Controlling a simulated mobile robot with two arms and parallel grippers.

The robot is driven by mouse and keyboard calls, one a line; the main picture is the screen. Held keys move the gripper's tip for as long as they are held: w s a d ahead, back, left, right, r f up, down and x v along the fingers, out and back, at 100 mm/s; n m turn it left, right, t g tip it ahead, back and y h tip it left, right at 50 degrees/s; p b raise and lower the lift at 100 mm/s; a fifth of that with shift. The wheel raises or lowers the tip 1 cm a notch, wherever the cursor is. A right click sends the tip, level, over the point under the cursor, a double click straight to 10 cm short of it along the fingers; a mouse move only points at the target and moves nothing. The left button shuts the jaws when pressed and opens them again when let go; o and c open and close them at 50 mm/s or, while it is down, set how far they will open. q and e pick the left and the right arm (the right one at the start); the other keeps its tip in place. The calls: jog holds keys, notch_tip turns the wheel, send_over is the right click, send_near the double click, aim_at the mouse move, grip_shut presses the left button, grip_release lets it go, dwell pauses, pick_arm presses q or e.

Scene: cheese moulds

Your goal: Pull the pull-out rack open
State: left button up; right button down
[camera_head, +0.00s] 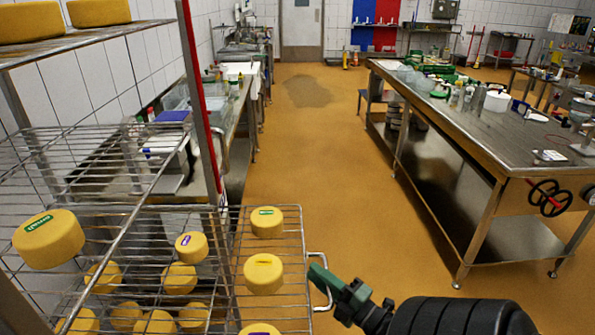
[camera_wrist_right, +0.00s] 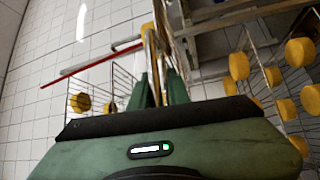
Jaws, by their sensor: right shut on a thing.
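The pull-out rack (camera_head: 304,232) is a wire shelf at the lower left of the head view, with yellow cheeses on it. Its right part sticks out past the red-edged post of the shelving. A metal loop handle (camera_head: 328,297) is on its right end. My right gripper (camera_head: 317,274) is green, comes from the lower right and is shut on this handle. In the right wrist view the green fingers (camera_wrist_right: 161,92) close around the handle bar (camera_wrist_right: 150,48). The fingertips partly hide the handle. My left gripper is not in view.
The red-edged post (camera_head: 200,100) stands left of the rack's outer part. Cheeses sit on the upper shelf (camera_head: 90,44) too. A steel table (camera_head: 470,110) stands at the right. The orange floor (camera_head: 330,180) between is clear.

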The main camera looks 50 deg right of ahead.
jog(key=shift+s+d+r, duration=0.5)
jog(key=shift+d+r, duration=0.05)
jog(key=shift+d, duration=0.1)
jog(key=c, duration=1.5)
grip_release()
jog(key=shift+f, duration=0.1)
jog(key=shift+s+a+f, duration=0.1)
jog(key=shift+f, duration=0.05)
jog(key=shift+s+f, duration=0.2)
jog(key=shift+s, duration=0.1)
jog(key=s+b, duration=0.2)
jog(key=s, duration=0.5)
jog(key=shift+a+f, duration=0.25)
jog(key=shift+f, duration=0.1)
